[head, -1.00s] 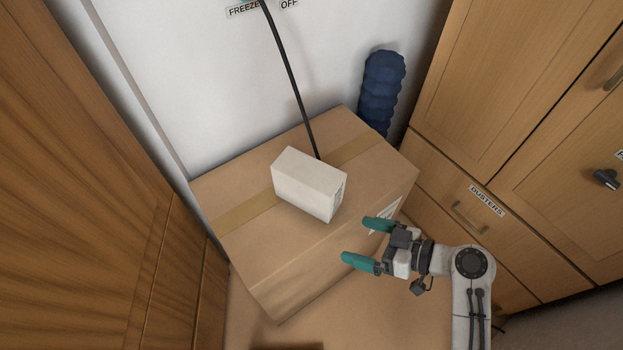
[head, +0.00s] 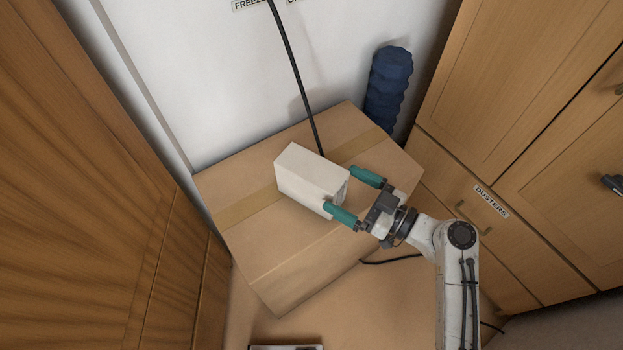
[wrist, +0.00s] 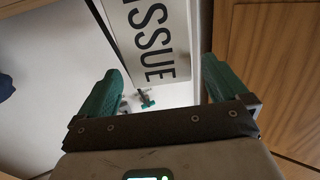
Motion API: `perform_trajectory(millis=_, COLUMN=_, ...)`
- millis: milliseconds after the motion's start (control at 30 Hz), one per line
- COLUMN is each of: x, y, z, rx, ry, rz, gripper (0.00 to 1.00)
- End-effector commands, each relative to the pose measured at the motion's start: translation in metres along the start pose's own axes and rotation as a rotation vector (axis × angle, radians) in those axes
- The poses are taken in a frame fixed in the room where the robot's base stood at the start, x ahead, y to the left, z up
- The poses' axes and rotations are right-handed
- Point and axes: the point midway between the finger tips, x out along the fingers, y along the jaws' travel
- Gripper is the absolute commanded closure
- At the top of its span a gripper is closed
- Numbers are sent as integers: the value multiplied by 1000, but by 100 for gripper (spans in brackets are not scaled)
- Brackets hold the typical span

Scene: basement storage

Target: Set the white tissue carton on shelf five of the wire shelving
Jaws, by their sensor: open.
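The white tissue carton (head: 309,177) lies on top of a large brown cardboard box (head: 270,250), against the box's tape strip. In the wrist view its end face (wrist: 150,40), lettered "ISSUE", shows between my fingers. My gripper (head: 352,195) is open at the carton's near right end, with its teal fingertips close to either side of that end. I cannot tell whether a finger touches it. The wire shelving is not in view.
A dark cable (head: 299,80) hangs down the wall behind the carton. A dark blue rolled item (head: 388,88) stands behind the box. Wooden cabinets flank both sides, with a drawer labelled "DUSTERS" (head: 490,201) at right. Another cable (head: 392,260) lies beside the box.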

Motion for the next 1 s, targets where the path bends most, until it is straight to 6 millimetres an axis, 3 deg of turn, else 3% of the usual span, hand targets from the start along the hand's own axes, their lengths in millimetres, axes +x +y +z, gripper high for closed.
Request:
perform_trajectory(millis=167, x=12, y=0, z=0, rx=0, ry=0, rz=-1, gripper=0)
perform_trajectory(millis=500, x=55, y=0, z=2, rx=0, ry=-2, rz=-2, gripper=0)
perform_trajectory(millis=800, x=60, y=0, z=3, rx=0, ry=-2, rz=0, gripper=0)
perform_trajectory(millis=1000, x=60, y=0, z=3, rx=0, ry=-2, rz=0, gripper=18)
